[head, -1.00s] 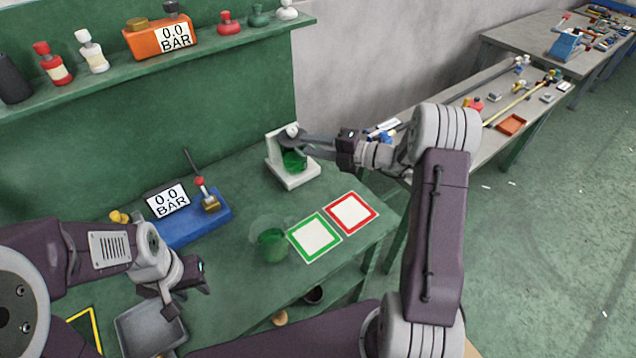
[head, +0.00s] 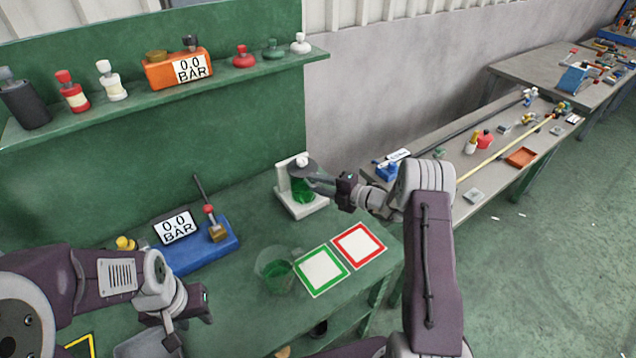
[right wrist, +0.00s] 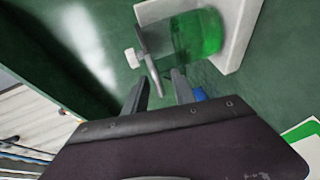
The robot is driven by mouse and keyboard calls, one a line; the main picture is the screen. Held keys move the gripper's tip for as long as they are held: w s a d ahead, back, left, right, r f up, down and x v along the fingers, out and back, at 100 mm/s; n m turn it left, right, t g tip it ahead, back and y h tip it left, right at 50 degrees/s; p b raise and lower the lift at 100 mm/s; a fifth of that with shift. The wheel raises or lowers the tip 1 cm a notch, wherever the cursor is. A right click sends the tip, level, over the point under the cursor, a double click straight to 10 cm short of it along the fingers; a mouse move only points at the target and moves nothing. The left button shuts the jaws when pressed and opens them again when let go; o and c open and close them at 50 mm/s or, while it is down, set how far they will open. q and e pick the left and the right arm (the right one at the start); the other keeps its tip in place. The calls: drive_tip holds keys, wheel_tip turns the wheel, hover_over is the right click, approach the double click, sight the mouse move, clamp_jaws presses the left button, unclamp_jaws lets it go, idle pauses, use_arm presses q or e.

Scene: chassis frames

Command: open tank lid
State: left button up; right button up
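The tank (head: 303,190) is a clear vessel with green liquid on a white stand (head: 298,210) on the green bench. It also shows in the right wrist view (right wrist: 197,34). Its lid (right wrist: 147,62) is a thin grey disc with a white knob (right wrist: 132,57); the knob shows at the top in the head view (head: 302,163). My right gripper (head: 314,183) is at the tank's right side, partly covering it.
A glass beaker with green liquid (head: 276,272) stands beside a green-framed square (head: 321,270) and a red-framed square (head: 358,245). A blue gauge unit (head: 205,250) is left. A shelf (head: 150,105) with bottles runs above. The bench between tank and beaker is clear.

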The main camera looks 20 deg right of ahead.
drive_tip(key=shift+s+r, duration=0.1)
drive_tip(key=shift+s, duration=0.1)
clamp_jaws()
drive_tip(key=shift+f, duration=0.3)
idle(0.9)
